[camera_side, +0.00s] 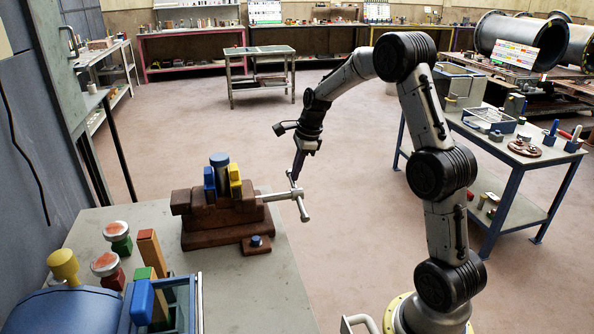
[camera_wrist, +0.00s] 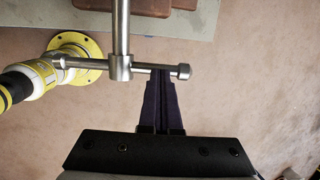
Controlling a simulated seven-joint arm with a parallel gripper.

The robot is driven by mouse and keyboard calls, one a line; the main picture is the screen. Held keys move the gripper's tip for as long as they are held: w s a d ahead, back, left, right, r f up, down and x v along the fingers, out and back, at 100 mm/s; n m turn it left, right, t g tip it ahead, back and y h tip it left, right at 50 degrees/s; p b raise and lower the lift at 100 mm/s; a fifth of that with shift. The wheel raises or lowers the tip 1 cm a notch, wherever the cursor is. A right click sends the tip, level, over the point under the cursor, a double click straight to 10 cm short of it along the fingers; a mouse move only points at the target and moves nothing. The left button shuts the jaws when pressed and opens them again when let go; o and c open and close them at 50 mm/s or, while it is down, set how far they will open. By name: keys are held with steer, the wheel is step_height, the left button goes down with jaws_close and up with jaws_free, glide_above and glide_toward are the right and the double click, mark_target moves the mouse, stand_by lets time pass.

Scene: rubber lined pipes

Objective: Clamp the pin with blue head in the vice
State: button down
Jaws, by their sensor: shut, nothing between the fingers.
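A brown vice (camera_side: 222,215) stands on the grey table, with a blue jaw piece (camera_side: 209,183) and a yellow jaw piece (camera_side: 235,181). A cylinder with a blue-grey top (camera_side: 219,160) stands upright between them; it looks like the blue-headed pin, and its lower part is hidden. Whether the jaws press on it, I cannot tell. The vice's metal screw ends in a crossbar handle (camera_side: 300,197), also in the wrist view (camera_wrist: 85,63). My gripper (camera_side: 295,178) is shut and empty, pointing down at the crossbar. In the wrist view its fingertips (camera_wrist: 161,72) are at the bar's right half; contact is unclear.
A small brown block with a blue knob (camera_side: 256,242) sits before the vice. Red- and green-handled stamps (camera_side: 107,265) and a blue rack (camera_side: 190,303) of tools crowd the table's front left. A blue-framed side table (camera_side: 515,160) stands right.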

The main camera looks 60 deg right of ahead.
mark_target(295, 186)
steer(key=shift+w+d+f+m+g+y, duration=0.15)
steer(key=shift+w+d+f+g+y, duration=0.05)
steer(key=shift+f+g+y, duration=0.75)
steer(key=shift+w+d+f+m+g+y, duration=0.1)
steer(key=shift+w+d+f+g+y, duration=0.15)
steer(key=shift+f+g+y, duration=0.7)
steer(key=shift+w+d+f+m+g+y, duration=0.2)
steer(key=shift+f+g+y, duration=0.45)
steer(key=shift+f, duration=0.55)
steer(key=shift+s+a+f, duration=0.4)
steer(key=shift+f, duration=0.35)
steer(key=shift+s+a+f, duration=0.35)
steer(key=shift+f, duration=0.35)
steer(key=shift+s+a+f, duration=0.4)
steer(key=shift+f, duration=0.35)
steer(key=v, duration=1.3)
steer(key=shift+d+r, duration=0.15)
steer(key=shift+r, duration=0.25)
